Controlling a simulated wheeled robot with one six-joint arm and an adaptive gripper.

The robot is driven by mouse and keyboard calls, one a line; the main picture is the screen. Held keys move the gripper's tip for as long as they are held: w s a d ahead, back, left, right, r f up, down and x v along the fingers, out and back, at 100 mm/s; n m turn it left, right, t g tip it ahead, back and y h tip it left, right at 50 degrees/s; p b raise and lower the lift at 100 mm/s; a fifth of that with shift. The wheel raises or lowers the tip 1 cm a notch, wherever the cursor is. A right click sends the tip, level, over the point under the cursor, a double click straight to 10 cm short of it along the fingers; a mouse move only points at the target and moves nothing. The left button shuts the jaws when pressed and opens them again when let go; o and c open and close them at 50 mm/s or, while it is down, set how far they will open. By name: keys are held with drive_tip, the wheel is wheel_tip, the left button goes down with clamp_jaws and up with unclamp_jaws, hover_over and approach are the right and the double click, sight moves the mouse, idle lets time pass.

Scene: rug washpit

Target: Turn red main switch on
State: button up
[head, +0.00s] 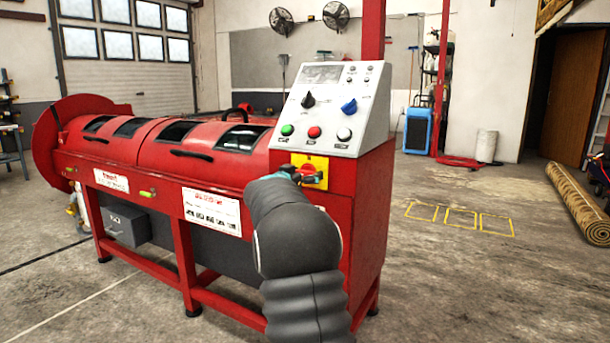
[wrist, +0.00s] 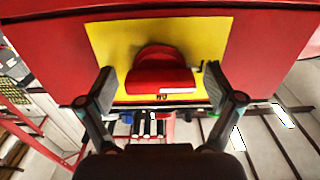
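The red main switch (wrist: 160,76) is a rounded red knob on a yellow plate (wrist: 112,42). In the head view the yellow plate (head: 321,162) sits on the red front of the machine, below the grey control panel. My gripper (wrist: 159,73) is open, with one finger on each side of the red knob. A gap shows between each finger and the knob in the wrist view. In the head view my gripper (head: 303,175) is at the plate and partly covers the knob, so the knob's setting is hard to tell there.
The sloped control panel (head: 333,105) above holds a black knob (head: 308,100), a blue knob (head: 349,105) and green, red and white buttons. The long red machine (head: 205,155) extends left. The floor to the right is open, with a rolled rug (head: 578,203) farther right.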

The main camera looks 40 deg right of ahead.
drive_tip(key=c, duration=1)
drive_tip(key=shift+m, duration=0.4)
drive_tip(key=m, duration=0.3)
drive_tip(key=shift+p, duration=0.4)
drive_tip(key=m, duration=0.4)
drive_tip(key=shift+m+b, duration=0.3)
drive_tip(key=shift+b, duration=0.05)
drive_tip(key=m+b, duration=0.1)
drive_tip(key=m, duration=0.3)
drive_tip(key=shift+f+m+b, duration=0.1)
drive_tip(key=shift+m+b, duration=0.2)
drive_tip(key=m+b, duration=0.2)
drive_tip(key=m, duration=0.2)
drive_tip(key=shift+m, duration=0.3)
